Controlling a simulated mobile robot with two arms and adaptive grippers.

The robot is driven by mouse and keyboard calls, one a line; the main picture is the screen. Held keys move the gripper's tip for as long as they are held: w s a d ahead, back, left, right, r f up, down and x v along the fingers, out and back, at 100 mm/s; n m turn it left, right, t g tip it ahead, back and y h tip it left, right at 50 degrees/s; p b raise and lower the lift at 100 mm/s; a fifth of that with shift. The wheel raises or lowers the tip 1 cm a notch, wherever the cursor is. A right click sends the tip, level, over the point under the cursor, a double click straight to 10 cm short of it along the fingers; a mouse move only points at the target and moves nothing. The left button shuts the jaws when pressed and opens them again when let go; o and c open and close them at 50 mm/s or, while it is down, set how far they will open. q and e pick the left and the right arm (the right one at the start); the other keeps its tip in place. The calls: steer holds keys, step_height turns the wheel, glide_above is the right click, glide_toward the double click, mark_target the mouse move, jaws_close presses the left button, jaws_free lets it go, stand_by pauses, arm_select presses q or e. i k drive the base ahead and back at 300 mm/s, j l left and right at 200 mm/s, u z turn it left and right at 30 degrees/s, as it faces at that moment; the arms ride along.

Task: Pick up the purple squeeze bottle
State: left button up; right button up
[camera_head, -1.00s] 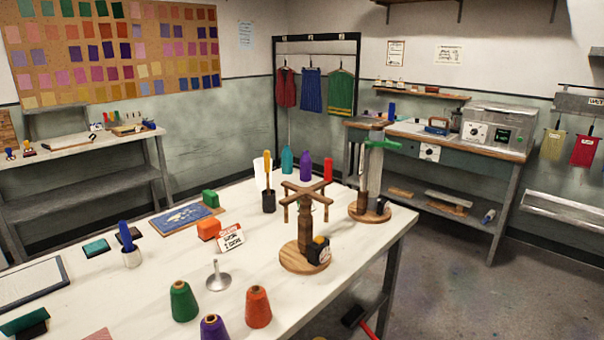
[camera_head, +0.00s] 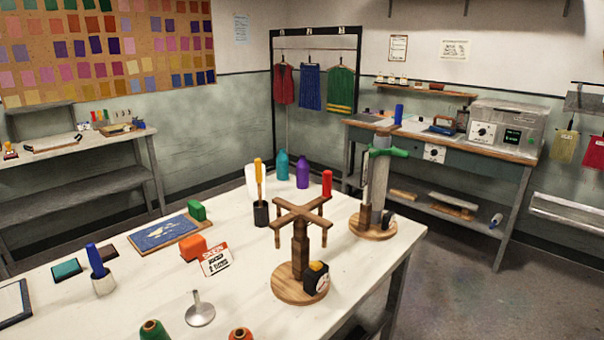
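A purple bottle (camera_head: 303,171) stands upright near the far end of the white worktable (camera_head: 240,290). A teal bottle (camera_head: 282,165) stands to its left and a red bottle (camera_head: 327,183) to its right, closer to me. Neither of my grippers is in view.
Orange (camera_head: 193,248) and green blocks (camera_head: 196,211) sit left. Open floor lies right of the table.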

mark_target(303, 167)
steer(key=i+l+z, duration=0.1)
steer(key=z, duration=1.35)
steer(key=i+l, duration=0.15)
steer(key=i, duration=1.75)
steer(key=i+l, duration=0.1)
steer(key=i, duration=1.8)
steer(key=i+u, duration=0.1)
steer(key=u, duration=0.8)
steer(key=i+l+u, duration=0.15)
steer(key=u, duration=0.35)
steer(key=l+u, duration=0.1)
steer(key=u, duration=0.35)
